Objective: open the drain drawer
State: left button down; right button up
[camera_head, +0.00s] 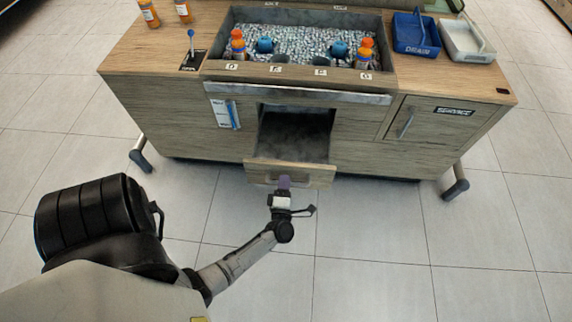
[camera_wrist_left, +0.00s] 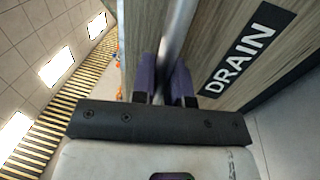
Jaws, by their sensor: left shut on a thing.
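The drain drawer (camera_head: 310,171) is pulled out from the low middle of the wooden counter, and its dark grey inside (camera_head: 295,135) shows from above. In the left wrist view the wooden drawer front (camera_wrist_left: 205,45) bears a black "DRAIN" label (camera_wrist_left: 242,52). My left gripper (camera_head: 284,183) is at the drawer front. Its purple fingers (camera_wrist_left: 163,78) are shut on the metal bar handle (camera_wrist_left: 179,28), one on each side. Most of the handle is hidden by the gripper in the head view. My right gripper is not in view.
The counter top holds a basin (camera_head: 300,45) of ice-like pieces with bottles, a blue bin (camera_head: 416,35) and a white tray (camera_head: 466,42). A "SERVICE" door (camera_head: 428,121) is shut at the right. The tiled floor (camera_head: 390,220) before the counter is clear.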

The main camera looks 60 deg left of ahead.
pick_arm(q)
jog(key=shift+v, duration=0.95)
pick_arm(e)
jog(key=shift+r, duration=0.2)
pick_arm(q)
jog(key=shift+r, duration=0.25)
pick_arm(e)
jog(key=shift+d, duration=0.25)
pick_arm(q)
jog(key=c, duration=1.1)
grip_release()
jog(key=shift+d, duration=0.1)
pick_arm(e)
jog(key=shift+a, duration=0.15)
pick_arm(q)
jog(key=v, duration=0.7)
jog(key=shift+s+d, duration=0.1)
jog(key=shift+s, duration=0.05)
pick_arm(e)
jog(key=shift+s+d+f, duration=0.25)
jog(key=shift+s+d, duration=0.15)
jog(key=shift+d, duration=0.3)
pick_arm(q)
jog(key=shift+d+f, duration=0.1)
